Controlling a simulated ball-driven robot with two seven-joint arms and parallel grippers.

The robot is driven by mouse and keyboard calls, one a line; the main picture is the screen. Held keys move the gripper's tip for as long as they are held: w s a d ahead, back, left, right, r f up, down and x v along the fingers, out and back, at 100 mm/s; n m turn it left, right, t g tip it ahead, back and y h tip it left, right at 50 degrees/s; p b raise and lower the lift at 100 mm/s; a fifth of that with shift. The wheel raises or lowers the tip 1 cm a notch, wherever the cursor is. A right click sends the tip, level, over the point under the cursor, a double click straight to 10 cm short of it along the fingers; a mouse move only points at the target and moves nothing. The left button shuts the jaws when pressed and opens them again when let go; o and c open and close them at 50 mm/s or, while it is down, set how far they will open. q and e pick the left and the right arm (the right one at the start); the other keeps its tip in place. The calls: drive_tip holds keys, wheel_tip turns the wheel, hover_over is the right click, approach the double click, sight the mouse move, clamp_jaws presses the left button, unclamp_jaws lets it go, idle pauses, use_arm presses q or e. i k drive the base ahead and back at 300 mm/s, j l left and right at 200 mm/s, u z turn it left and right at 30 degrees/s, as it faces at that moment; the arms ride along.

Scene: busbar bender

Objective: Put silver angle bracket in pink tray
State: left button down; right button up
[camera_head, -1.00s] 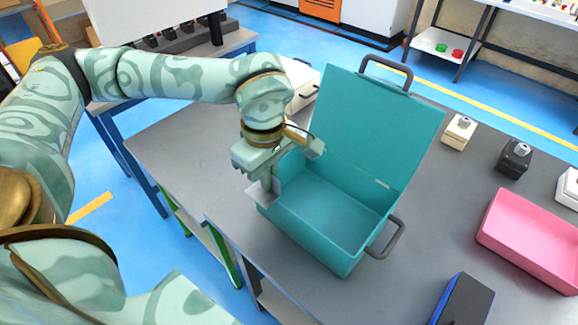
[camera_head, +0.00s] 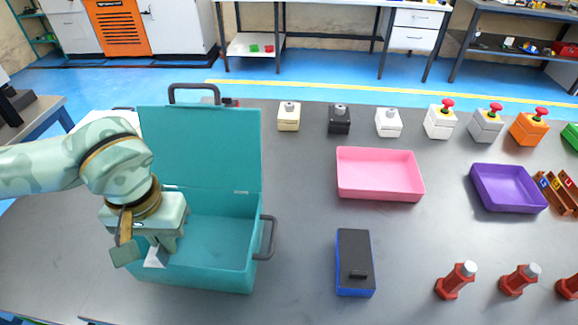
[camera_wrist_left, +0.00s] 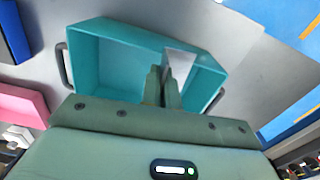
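The silver angle bracket (camera_head: 155,257) is a small pale plate at the tips of my left gripper (camera_head: 160,245). It also shows in the left wrist view (camera_wrist_left: 180,63), beside the nearly closed fingers (camera_wrist_left: 163,75). The left gripper is shut on it and holds it over the front left part of the open teal box. The fingers partly hide it. The pink tray (camera_head: 378,176) is empty and sits on the grey table, to the right of the teal box. Part of it shows at the left edge of the wrist view (camera_wrist_left: 20,104). My right gripper is out of view.
The teal box (camera_head: 205,277) has its lid raised at the back and a handle on its right side. A blue and black box (camera_head: 355,262) lies in front of the pink tray. A purple tray (camera_head: 508,187) is to the right. Switch boxes (camera_head: 388,123) line the back.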

sight(388, 187)
drive_tip(key=l+z, duration=0.1)
drive_tip(key=z, duration=0.4)
drive_tip(key=l+z, duration=0.15)
drive_tip(key=z, duration=0.3)
drive_tip(key=l+z, duration=0.1)
drive_tip(key=z, duration=0.4)
drive_tip(key=i+l, duration=0.25)
drive_tip(key=l, duration=0.15)
drive_tip(key=z, duration=0.05)
